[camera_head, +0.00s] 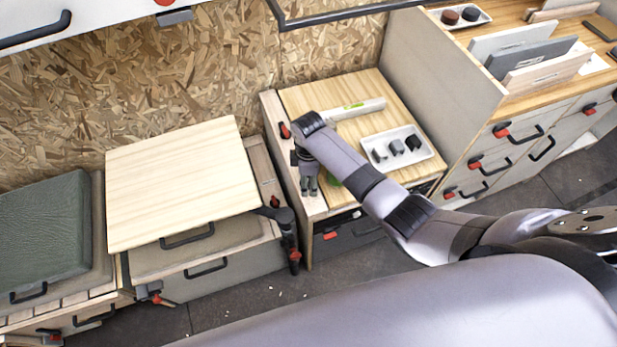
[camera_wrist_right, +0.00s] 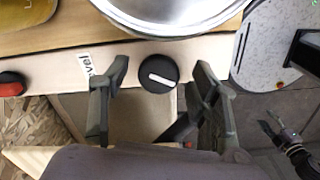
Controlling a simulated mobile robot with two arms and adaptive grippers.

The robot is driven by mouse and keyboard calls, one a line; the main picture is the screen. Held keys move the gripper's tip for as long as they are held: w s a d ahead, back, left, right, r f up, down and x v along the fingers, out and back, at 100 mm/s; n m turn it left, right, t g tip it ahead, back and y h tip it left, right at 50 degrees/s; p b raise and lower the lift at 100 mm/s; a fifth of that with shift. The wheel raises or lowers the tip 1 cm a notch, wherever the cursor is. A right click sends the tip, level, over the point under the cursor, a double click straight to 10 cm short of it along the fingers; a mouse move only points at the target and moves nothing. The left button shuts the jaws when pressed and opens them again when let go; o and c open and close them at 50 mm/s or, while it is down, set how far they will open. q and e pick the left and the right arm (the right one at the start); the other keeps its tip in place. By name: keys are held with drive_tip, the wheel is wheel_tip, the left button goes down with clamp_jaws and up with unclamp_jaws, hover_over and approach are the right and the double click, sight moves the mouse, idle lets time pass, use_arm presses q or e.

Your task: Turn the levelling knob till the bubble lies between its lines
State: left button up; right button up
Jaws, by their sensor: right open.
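The knob (camera_wrist_right: 158,74) is round and black with a white bar mark, and shows in the right wrist view. It sits on the pale front strip, beside a white label (camera_wrist_right: 85,62). My right gripper (camera_head: 310,190) is over the left edge of the middle counter. In the right wrist view its open fingers stand on either side of the knob, with a gap at each side; contact does not show. A pale level bar (camera_head: 358,110) with a green vial (camera_head: 353,106) lies on the counter; the bubble and its lines are too small to make out.
A white tray (camera_head: 428,153) with several dark blocks stands on the middle counter (camera_head: 370,85). A raised pale wooden tabletop (camera_head: 180,180) lies to the left. A tall side panel (camera_head: 440,80) bounds the counter on the right. A round metal rim (camera_wrist_right: 170,28) lies close beyond the knob.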

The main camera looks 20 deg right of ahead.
drive_tip(key=shift+c, duration=0.6)
drive_tip(key=c, duration=1)
